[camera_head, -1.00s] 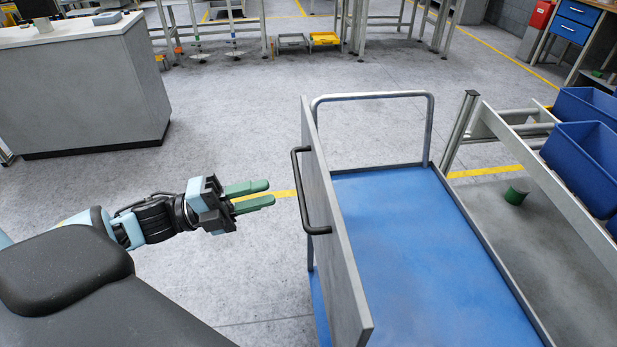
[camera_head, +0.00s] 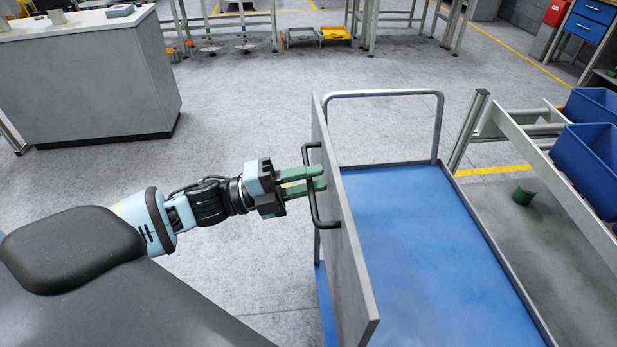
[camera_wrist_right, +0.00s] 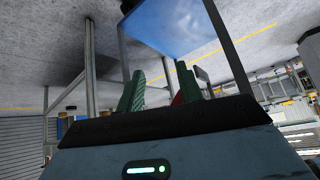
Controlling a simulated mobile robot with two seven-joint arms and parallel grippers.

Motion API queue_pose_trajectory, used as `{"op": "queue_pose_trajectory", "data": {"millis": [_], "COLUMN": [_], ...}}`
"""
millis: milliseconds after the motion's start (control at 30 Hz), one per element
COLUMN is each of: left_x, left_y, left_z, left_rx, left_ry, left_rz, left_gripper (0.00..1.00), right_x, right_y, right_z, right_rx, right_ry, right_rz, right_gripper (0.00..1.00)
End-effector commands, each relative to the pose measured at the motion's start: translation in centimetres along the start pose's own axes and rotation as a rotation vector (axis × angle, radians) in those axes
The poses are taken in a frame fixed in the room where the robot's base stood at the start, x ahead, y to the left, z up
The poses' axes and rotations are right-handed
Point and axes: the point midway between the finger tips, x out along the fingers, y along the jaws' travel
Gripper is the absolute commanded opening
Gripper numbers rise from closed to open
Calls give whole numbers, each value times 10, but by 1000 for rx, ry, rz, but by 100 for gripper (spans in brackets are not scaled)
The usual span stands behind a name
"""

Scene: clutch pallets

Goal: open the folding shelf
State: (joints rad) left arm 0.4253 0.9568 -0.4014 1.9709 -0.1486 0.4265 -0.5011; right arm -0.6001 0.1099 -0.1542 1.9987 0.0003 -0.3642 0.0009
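The folding shelf (camera_head: 343,220) is a grey panel standing upright along the left side of a cart with a blue deck (camera_head: 420,240). A black bar handle (camera_head: 312,205) is on its left face. My left gripper (camera_head: 324,178) reaches in from the left. Its two green fingers are apart and overlap the upper part of the handle, tips close to the panel. I cannot tell whether they touch the bar or lie around it. My right gripper (camera_wrist_right: 160,85) shows only in the right wrist view, its green fingers apart with nothing seen between them.
The cart has a tubular metal frame (camera_head: 440,125) at its far end. A rack with blue bins (camera_head: 590,150) stands at the right, near a small green object (camera_head: 524,192). A grey counter (camera_head: 100,85) is at the back left. Floor left of the cart is clear.

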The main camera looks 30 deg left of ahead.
Motion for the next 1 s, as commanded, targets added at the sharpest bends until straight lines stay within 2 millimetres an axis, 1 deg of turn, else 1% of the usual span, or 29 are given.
{"op": "queue_pose_trajectory", "data": {"millis": [267, 467, 800, 1000], "left_x": [1, 1, 1, 0], "left_y": [0, 0, 1, 6], "left_z": [0, 0, 1, 8], "left_rx": [0, 0, -1, -4], "left_ry": [-1, -1, -1, -4], "left_rz": [1, 1, 0, -13], "left_gripper": [26, 1, 0, 0], "right_x": [1, 1, 1, 4], "right_y": [0, 1, 0, 0], "right_z": [-1, -1, 0, 9], "right_rx": [-1, -1, -1, 2], "right_ry": [3, 3, 1, -13], "right_rz": [1, 1, 0, -1], "right_gripper": [36, 36, 36, 36]}}
